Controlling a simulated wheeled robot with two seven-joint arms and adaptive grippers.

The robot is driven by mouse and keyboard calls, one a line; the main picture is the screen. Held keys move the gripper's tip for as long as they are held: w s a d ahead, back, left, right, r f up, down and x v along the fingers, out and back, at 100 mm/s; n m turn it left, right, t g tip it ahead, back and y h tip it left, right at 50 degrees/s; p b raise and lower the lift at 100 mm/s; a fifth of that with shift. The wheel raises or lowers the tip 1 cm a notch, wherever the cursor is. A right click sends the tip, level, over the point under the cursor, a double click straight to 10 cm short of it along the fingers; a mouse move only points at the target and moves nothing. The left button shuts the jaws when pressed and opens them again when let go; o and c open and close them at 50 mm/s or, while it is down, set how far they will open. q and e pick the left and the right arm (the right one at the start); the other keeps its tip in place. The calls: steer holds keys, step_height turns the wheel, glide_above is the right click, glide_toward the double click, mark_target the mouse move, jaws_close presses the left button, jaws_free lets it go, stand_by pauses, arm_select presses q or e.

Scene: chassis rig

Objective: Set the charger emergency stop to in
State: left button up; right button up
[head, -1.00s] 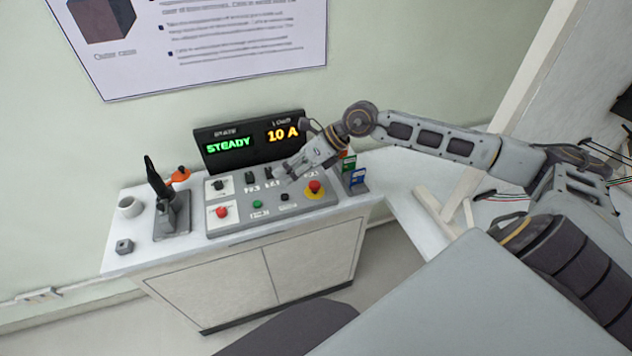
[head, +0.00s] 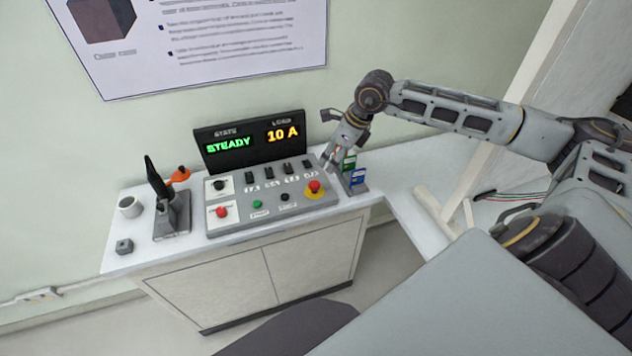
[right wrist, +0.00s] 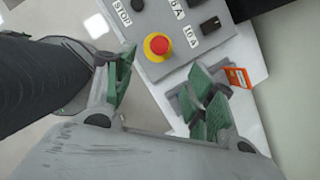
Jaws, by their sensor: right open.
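The charger emergency stop is a red mushroom button on a yellow ring (head: 314,187), at the right front of the grey control panel (head: 240,222). It also shows in the right wrist view (right wrist: 157,44), near the top middle. I cannot tell from its height whether it is in or out. My right gripper (head: 330,160) is open and empty, above the panel's right end, behind the button and apart from it. In the right wrist view its fingers (right wrist: 162,78) are spread, with the button beyond the gap between them. My left gripper is out of view.
The display (head: 250,142) behind the panel reads STEADY and 10 A. Several black switches, a green button (head: 257,204) and another red button (head: 221,212) share the panel. A card holder (head: 356,180) stands close by on the right.

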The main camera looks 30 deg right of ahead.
mark_target(315, 183)
steer(key=b+x, duration=0.3)
steer(key=x, duration=0.8)
steer(key=shift+w+a+f, duration=0.1)
steer(key=shift+f, duration=0.15)
steer(key=shift+w+a+f+b, duration=0.15)
steer(key=shift+w+f+b, duration=0.1)
steer(key=shift+f+b, duration=0.3)
steer(key=shift+w+f, duration=0.1)
steer(key=shift+f, duration=0.35)
steer(key=shift+c, duration=1.2)
steer(key=c, duration=0.7)
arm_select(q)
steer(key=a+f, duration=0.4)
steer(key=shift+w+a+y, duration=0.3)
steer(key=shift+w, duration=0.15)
arm_select(e)
jaws_close()
